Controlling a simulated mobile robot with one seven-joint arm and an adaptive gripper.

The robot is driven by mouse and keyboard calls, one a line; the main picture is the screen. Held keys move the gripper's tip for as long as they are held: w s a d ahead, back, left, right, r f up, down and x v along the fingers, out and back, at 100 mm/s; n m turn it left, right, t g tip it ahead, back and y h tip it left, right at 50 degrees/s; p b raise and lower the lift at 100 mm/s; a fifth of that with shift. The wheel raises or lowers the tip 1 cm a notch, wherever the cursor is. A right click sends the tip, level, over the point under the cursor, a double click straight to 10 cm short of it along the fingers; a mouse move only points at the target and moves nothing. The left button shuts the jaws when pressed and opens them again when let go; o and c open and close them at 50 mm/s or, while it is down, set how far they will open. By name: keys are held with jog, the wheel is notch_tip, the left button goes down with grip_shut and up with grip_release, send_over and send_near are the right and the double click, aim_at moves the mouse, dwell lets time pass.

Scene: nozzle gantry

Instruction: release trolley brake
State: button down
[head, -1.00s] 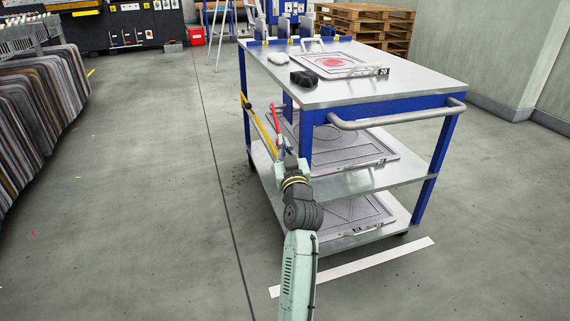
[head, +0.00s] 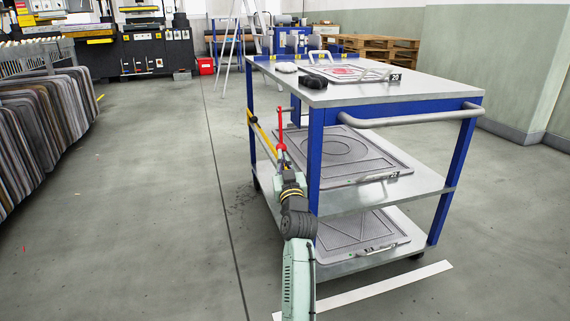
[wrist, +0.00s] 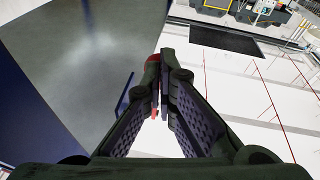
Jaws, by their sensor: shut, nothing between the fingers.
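The trolley (head: 345,97) is blue and grey with three shelves and stands right of centre in the head view. A slim red lever (head: 281,125) stands almost upright at its left side, beside a yellow-and-black bar (head: 262,133). My gripper (head: 282,158) is at the lower end of the red lever. In the wrist view my gripper (wrist: 162,112) is shut, its fingertips converged with nothing seen held. A red part (wrist: 151,75) shows just left of and behind the fingertips; the fingers hide most of it, and I cannot tell whether they touch it.
The trolley's corner post (head: 315,150) and middle shelf (head: 385,195) are close on the right of my arm. Framed plates lie on the shelves. A rack of upright panels (head: 45,120) stands at the left. The floor between is clear. A white strip (head: 365,290) lies in front.

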jog(key=shift+w+a+f, duration=0.15)
jog(key=shift+w, duration=0.35)
dwell(0.3)
